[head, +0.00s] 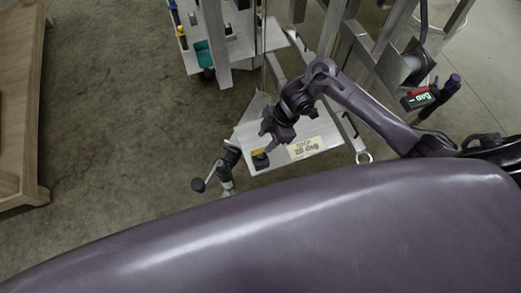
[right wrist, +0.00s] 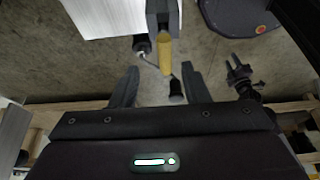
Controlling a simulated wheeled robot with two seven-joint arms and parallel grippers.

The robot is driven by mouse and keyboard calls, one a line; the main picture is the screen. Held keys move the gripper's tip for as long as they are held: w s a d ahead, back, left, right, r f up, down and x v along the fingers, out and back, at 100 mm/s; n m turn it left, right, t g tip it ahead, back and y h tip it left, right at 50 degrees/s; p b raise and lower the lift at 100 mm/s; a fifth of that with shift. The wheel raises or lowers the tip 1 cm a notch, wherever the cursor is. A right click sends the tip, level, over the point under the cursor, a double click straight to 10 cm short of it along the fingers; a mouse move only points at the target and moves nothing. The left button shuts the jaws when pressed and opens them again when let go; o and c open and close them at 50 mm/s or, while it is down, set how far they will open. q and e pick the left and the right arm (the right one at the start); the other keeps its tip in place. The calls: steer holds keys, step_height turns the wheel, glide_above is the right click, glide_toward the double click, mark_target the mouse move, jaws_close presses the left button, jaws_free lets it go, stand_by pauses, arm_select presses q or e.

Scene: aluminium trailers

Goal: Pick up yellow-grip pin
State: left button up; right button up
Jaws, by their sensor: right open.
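The yellow-grip pin shows in the right wrist view (right wrist: 165,54) as a short yellow grip below a grey metal bracket (right wrist: 163,18). In the head view its yellow part (head: 260,151) is small, at the left corner of a light metal plate (head: 322,135). My right gripper (head: 266,136) is just above that corner. In the right wrist view the right gripper (right wrist: 159,82) is open, its fingers spread either side of the line to the yellow grip, which lies beyond the tips. My left gripper cannot be made out.
The plate has a label (head: 305,147) reading 20 deg. Metal trailer frames (head: 215,45) stand behind. A wooden pallet-like table (head: 22,100) is at far left, with open floor (head: 115,120) between.

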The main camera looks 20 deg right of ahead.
mark_target(261, 149)
steer(key=shift+s+f, duration=0.15)
steer(key=shift+f, duration=0.1)
steer(key=x, duration=0.7)
steer(key=shift+s+a+f, duration=0.1)
steer(key=shift+s+a, duration=0.1)
jaws_close()
